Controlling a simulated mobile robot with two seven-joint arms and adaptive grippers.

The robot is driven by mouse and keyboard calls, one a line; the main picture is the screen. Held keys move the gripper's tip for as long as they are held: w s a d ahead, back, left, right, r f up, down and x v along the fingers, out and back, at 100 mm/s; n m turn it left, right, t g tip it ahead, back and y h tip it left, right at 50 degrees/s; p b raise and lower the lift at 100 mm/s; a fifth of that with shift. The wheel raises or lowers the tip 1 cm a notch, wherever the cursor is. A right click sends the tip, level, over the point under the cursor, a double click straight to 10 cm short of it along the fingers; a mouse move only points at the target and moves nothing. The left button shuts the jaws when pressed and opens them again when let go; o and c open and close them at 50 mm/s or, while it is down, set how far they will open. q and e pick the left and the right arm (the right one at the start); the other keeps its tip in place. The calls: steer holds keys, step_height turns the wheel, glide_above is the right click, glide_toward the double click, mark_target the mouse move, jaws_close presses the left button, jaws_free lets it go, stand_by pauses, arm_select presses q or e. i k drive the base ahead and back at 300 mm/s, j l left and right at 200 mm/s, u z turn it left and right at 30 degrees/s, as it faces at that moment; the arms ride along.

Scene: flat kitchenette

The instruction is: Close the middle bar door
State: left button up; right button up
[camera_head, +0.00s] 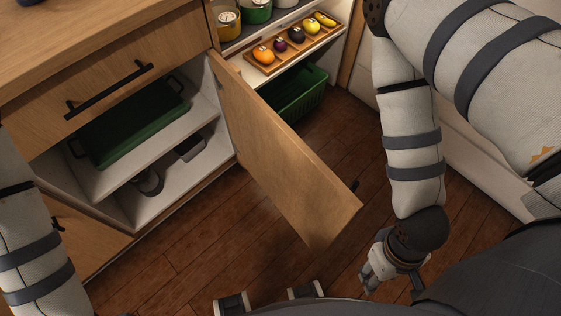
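The wooden door (285,160) of the cabinet stands wide open. It is hinged at the right side of the cabinet opening and swings out over the floor. A small dark piece, perhaps its handle, shows at the door's outer edge on the far side. My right gripper (381,268) hangs to the right of and below the door's free end, apart from it. Its fingers are small and partly hidden, so I cannot tell whether they are open. My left arm comes in at the left edge; its gripper is out of view.
Inside the cabinet are a green tray (130,120) on the shelf and dark items below. A drawer with a black handle (108,90) is above. Behind the door are a green basket (297,95) and a wooden tray (327,37) of fruit. The wooden floor (195,250) is clear.

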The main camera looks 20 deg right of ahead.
mark_target(317, 203)
steer(key=l+u, duration=0.45)
steer(key=l, duration=0.2)
steer(key=l+u, duration=0.45)
steer(key=l, duration=0.25)
steer(key=k+l+u, duration=0.15)
steer(key=l+u, duration=0.3)
steer(key=l, duration=0.2)
steer(key=k+l+u, duration=0.15)
steer(key=k+l, duration=0.5)
steer(key=k, duration=0.1)
